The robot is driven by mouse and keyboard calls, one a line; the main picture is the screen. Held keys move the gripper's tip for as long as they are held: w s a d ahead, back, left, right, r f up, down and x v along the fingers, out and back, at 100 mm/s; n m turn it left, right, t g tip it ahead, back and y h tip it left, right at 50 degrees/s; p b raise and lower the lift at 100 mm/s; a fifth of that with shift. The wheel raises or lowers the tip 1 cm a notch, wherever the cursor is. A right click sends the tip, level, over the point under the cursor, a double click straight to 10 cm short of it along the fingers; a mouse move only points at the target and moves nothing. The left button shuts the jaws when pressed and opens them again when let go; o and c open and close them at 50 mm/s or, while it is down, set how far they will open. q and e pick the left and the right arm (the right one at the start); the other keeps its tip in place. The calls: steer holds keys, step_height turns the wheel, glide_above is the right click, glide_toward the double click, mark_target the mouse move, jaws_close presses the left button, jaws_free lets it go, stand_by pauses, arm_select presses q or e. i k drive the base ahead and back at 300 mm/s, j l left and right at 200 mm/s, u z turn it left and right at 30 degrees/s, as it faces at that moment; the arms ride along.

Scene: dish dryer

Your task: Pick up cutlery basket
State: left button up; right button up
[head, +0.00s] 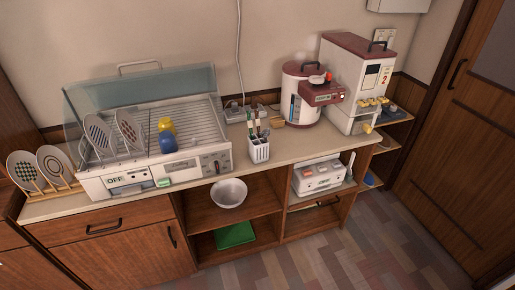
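The cutlery basket (259,153) is a small white slotted holder in the head view. It stands upright on the countertop, just right of the dish dryer and near the front edge. Several utensils (256,124) with dark, green and pale handles stick up out of it. Neither of my grippers shows in the head view.
The dish dryer (205,166), its clear lid raised, holds plates and two cups. A plate rack (62,187) stands far left, a rice cooker (303,95) and rice dispenser (350,75) right. A bowl (229,192) sits on a lower shelf. The floor (350,240) in front is clear.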

mark_target(259, 151)
steer(key=i+u, duration=0.15)
steer(key=u, duration=0.2)
steer(key=i+l+u, duration=0.15)
steer(key=u, duration=0.2)
steer(key=i+l+u, duration=0.1)
steer(key=u, duration=0.25)
steer(key=i+l, duration=0.05)
steer(key=i, duration=0.05)
